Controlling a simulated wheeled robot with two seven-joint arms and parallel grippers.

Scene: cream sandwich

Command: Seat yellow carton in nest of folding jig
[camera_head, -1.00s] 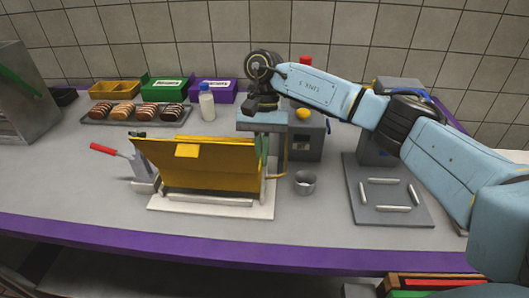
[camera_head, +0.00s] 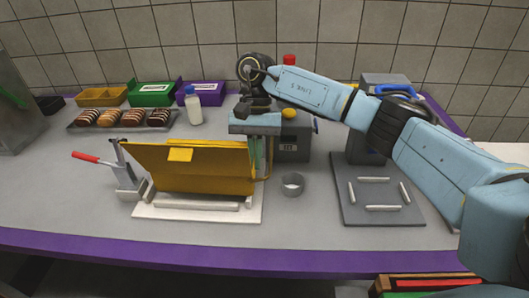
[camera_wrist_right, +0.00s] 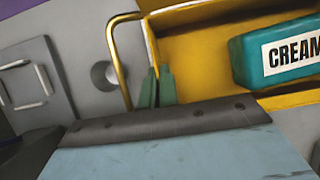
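The yellow carton (camera_head: 195,175) stands tilted over the white base of the folding jig (camera_head: 150,212), a small tab on its near face. In the right wrist view the carton (camera_wrist_right: 195,55) is open, with a teal block marked CREAM (camera_wrist_right: 270,52) inside. My right gripper (camera_head: 257,152) is at the carton's right end. Its green fingers (camera_wrist_right: 157,88) are close together on the end of the carton wall and look shut on it. The carton hides most of the jig's nest. I cannot tell whether its bottom touches the jig. My left gripper is out of view.
A red-handled clamp (camera_head: 122,172) stands left of the jig. A brass hoop (camera_wrist_right: 114,60) is beside the carton's right end. A metal cup (camera_head: 292,184) and a grey plate with white bars (camera_head: 378,215) are to the right. Pastries (camera_head: 130,119), bins and a bottle (camera_head: 193,106) are behind.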

